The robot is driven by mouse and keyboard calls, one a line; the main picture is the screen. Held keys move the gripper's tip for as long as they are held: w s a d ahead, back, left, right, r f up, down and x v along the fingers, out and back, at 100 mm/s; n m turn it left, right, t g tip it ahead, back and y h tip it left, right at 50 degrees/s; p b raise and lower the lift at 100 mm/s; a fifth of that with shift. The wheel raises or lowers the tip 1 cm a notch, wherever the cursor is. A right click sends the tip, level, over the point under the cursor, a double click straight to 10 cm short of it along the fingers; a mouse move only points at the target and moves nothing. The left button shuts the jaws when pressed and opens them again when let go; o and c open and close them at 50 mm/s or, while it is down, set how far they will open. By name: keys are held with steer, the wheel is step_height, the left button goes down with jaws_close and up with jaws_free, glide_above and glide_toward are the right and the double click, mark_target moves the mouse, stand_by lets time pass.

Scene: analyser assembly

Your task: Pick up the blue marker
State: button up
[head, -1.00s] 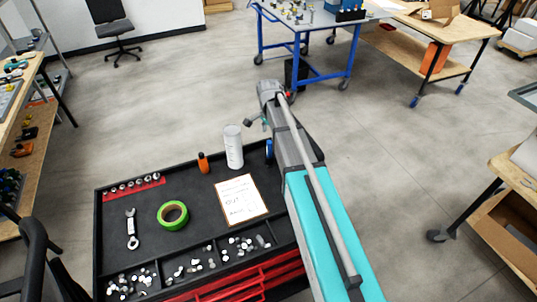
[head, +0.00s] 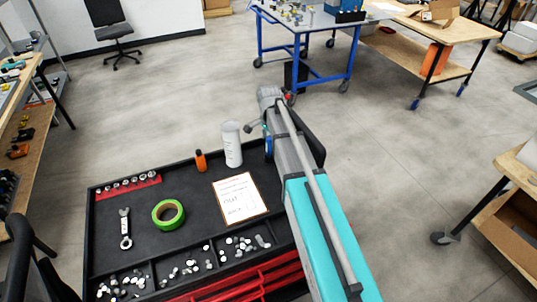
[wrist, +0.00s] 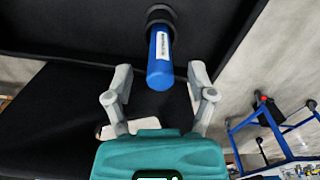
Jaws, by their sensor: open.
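The blue marker (wrist: 160,57) shows in the wrist view, a blue cylinder with a dark end and a pale label. My gripper (wrist: 160,78) is open, with one finger on each side of the marker's near end and a gap on both sides. In the head view my gripper's fingers are mostly hidden by my arm.
The black tool tray (head: 140,227) also holds an orange bottle (head: 201,161), a white cylinder (head: 232,145), a clipboard sheet (head: 240,197), green tape (head: 168,214), a wrench (head: 125,229), sockets and small hardware. A blue-framed table (head: 318,68) stands beyond on open floor.

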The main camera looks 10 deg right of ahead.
stand_by(0.6)
jaws_close()
